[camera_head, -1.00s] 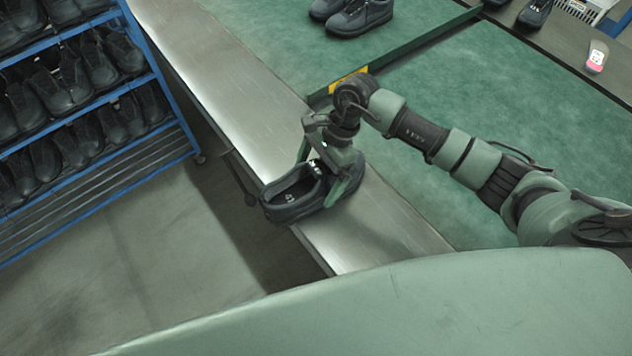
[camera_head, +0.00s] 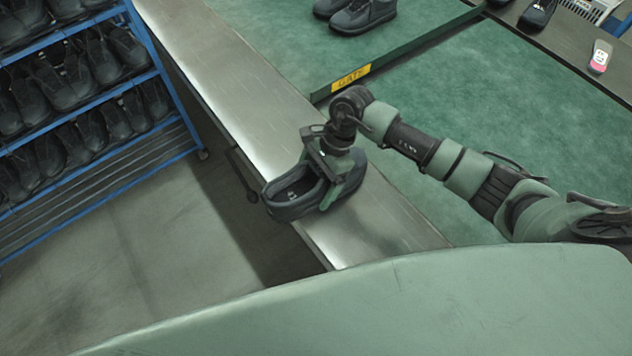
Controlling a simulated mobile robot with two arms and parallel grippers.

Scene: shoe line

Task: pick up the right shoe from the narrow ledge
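The black shoe (camera_head: 289,200) sits on the narrow metal ledge (camera_head: 385,225), with its opening up and one end jutting over the ledge's left edge toward the floor. My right gripper (camera_head: 329,185) is at the other end of the shoe, pointing down. One green finger lies along the near side of the shoe. The far finger is mostly hidden by the shoe and the wrist, so I cannot tell whether the fingers grip it or only straddle it. My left gripper is out of view.
A green belt (camera_head: 470,95) lies beyond the ledge, crossed by a dark bar with a yellow label (camera_head: 353,77). Other shoes (camera_head: 362,14) stand at the top. A blue rack (camera_head: 168,85) of black shoes stands at left. Open floor lies between rack and ledge.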

